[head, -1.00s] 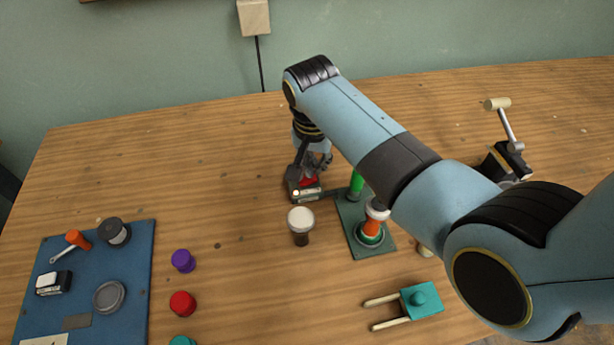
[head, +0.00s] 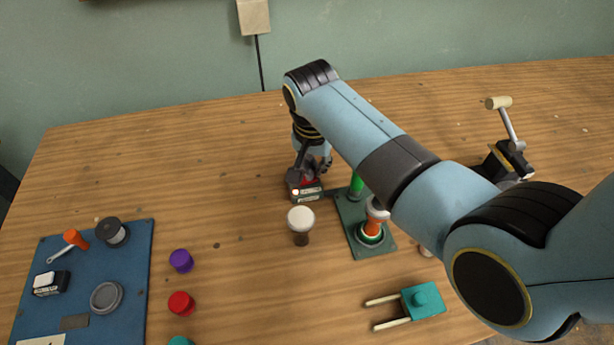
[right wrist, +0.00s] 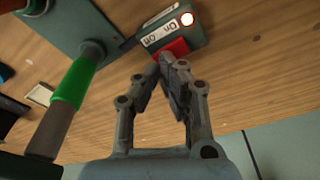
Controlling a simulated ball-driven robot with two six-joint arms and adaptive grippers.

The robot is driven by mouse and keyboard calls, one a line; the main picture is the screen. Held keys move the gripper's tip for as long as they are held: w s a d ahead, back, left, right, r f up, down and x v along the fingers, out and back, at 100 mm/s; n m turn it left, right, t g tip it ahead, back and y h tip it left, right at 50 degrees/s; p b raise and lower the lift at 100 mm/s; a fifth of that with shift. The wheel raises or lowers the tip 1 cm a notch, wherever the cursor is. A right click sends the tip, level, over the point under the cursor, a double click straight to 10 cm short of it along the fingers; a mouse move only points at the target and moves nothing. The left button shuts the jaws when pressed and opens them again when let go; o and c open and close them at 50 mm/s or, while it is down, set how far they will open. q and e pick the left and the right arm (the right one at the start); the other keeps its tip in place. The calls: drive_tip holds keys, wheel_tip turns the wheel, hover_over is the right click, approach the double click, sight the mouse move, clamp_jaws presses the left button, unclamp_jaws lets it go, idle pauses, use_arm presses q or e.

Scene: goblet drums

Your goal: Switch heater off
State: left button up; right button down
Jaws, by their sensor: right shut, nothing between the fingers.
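A small dark switch box (head: 308,194) stands on the table near the middle. Its red rocker switch (right wrist: 171,50) and white On and Off labels show in the right wrist view. A round lamp (right wrist: 187,19) on the box glows bright white with a reddish rim. My right gripper (right wrist: 165,68) is shut and empty, its fingertips right at the red switch. I cannot tell whether they touch it. In the head view my right gripper (head: 316,170) comes down behind the box and partly hides the switch. My left gripper is not in view.
A green plate (head: 350,224) with a green-handled post and an orange-and-white piece adjoins the box. A white-topped dark knob (head: 301,222) stands in front. A teal pronged piece (head: 421,301), a lever device (head: 508,160) and a blue board (head: 135,270) lie around. The table's left rear is clear.

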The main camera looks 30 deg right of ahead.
drive_tip(key=shift+f+b, duration=0.4)
drive_tip(key=shift+f, duration=0.3)
idle(0.3)
wheel_tip(320, 180, up, 7)
drive_tip(key=p, duration=0.8)
drive_tip(key=shift+r, duration=0.1)
idle(0.4)
